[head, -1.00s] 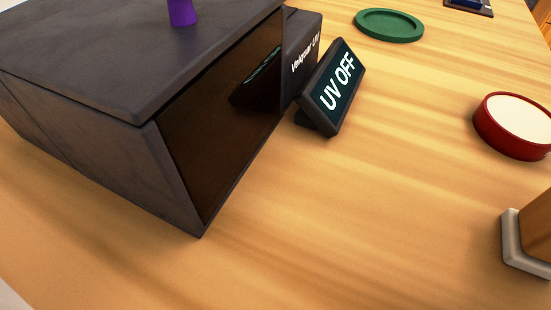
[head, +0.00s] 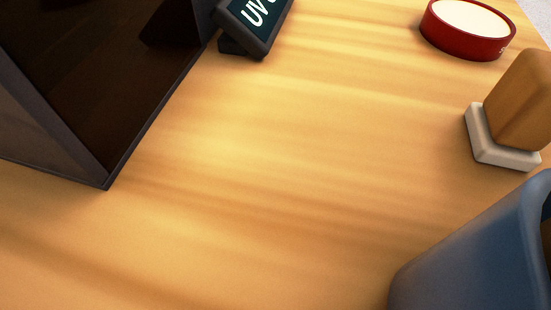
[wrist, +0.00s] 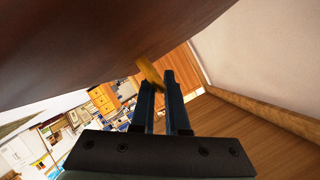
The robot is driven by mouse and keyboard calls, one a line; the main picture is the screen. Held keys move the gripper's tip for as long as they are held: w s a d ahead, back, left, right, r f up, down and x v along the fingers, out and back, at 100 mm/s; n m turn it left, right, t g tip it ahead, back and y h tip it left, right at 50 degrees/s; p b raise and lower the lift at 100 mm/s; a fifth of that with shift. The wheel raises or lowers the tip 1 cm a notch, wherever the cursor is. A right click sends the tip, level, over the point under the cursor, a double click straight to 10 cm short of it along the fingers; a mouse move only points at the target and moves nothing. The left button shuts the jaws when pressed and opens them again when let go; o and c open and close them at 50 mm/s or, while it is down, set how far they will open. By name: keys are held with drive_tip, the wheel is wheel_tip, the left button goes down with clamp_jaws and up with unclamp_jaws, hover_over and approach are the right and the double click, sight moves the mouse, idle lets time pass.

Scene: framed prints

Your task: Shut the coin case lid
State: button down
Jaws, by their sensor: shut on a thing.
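In the wrist view my gripper (wrist: 160,88) is shut on a narrow yellow-tan piece (wrist: 149,70) at its fingertips. The piece sits by the lower edge of a large dark brown surface (wrist: 110,35) that fills the upper left. I cannot tell whether the piece and this surface belong to the coin case or its lid. No coin case can be made out for certain in the head view, and my gripper does not show there.
In the head view a dark open-fronted box (head: 50,125) stands at left beside a "UV" sign (head: 252,18). A red round dish (head: 466,45), a brown block on a white base (head: 500,155) and a blue container (head: 470,255) are at right. The middle of the table is clear.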

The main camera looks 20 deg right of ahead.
drive_tip(key=shift+s+d+f, duration=0.1)
drive_tip(key=shift+d+f, duration=0.05)
drive_tip(key=shift+f, duration=0.35)
drive_tip(key=shift+d+f, duration=0.1)
drive_tip(key=c, duration=1.2)
unclamp_jaws()
drive_tip(key=shift+s, duration=0.1)
drive_tip(key=p+v, duration=0.4)
drive_tip(key=v, duration=0.7)
drive_tip(key=shift+r+p, duration=0.2)
drive_tip(key=shift+p, duration=0.15)
drive_tip(key=shift+v, duration=0.8)
drive_tip(key=shift+s+f, duration=0.1)
